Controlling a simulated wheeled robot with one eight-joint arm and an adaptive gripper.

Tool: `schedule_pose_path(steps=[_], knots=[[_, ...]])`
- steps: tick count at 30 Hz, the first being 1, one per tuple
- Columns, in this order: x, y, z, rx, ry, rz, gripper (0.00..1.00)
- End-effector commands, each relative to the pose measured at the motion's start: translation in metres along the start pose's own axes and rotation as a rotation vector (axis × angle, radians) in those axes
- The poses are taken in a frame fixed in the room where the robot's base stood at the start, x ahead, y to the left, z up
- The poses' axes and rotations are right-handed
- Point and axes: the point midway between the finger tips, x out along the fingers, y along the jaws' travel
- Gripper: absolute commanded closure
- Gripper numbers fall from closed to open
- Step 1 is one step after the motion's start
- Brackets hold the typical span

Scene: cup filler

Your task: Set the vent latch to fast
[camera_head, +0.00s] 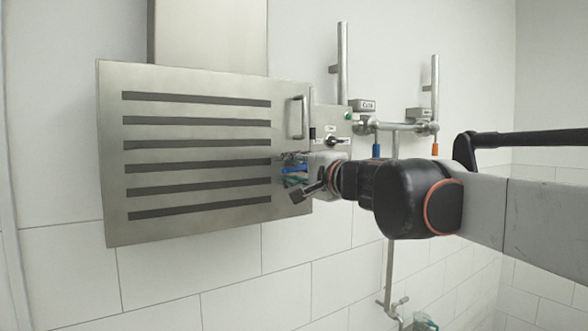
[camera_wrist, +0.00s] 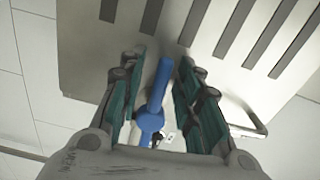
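The vent panel (camera_head: 200,227) is a slotted grey metal plate with a handle on its right side. A blue latch lever (camera_wrist: 157,92) with a round hub shows in the wrist view, pointing up toward the panel. My gripper (camera_wrist: 160,70) has its teal-padded fingers apart, one on each side of the lever, with gaps visible on both sides. In the head view my gripper (camera_head: 297,177) is at the panel's lower right edge, and a bit of blue shows there. It hides most of the latch. Any setting label is too small to read.
Right of the panel are a small control box with a black lever (camera_head: 338,141) and a green light (camera_head: 348,116). Pipes with a blue valve handle (camera_head: 376,151) and an orange one (camera_head: 435,149) stand close above my arm. A cup (camera_head: 425,322) is low down.

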Motion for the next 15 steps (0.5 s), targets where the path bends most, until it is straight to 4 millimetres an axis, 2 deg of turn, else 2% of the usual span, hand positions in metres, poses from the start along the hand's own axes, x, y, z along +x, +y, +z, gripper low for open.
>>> schedule_pose_path(steps=[5,10,15], knots=[[0.0,0.0002,0.0001,0.0,0.0,0.0,0.68],[-0.0001,0.0001,0.0001,0.0,0.0,0.0,1.0],[-0.0002,0.0001,0.0001,0.0,0.0,0.0,1.0]])
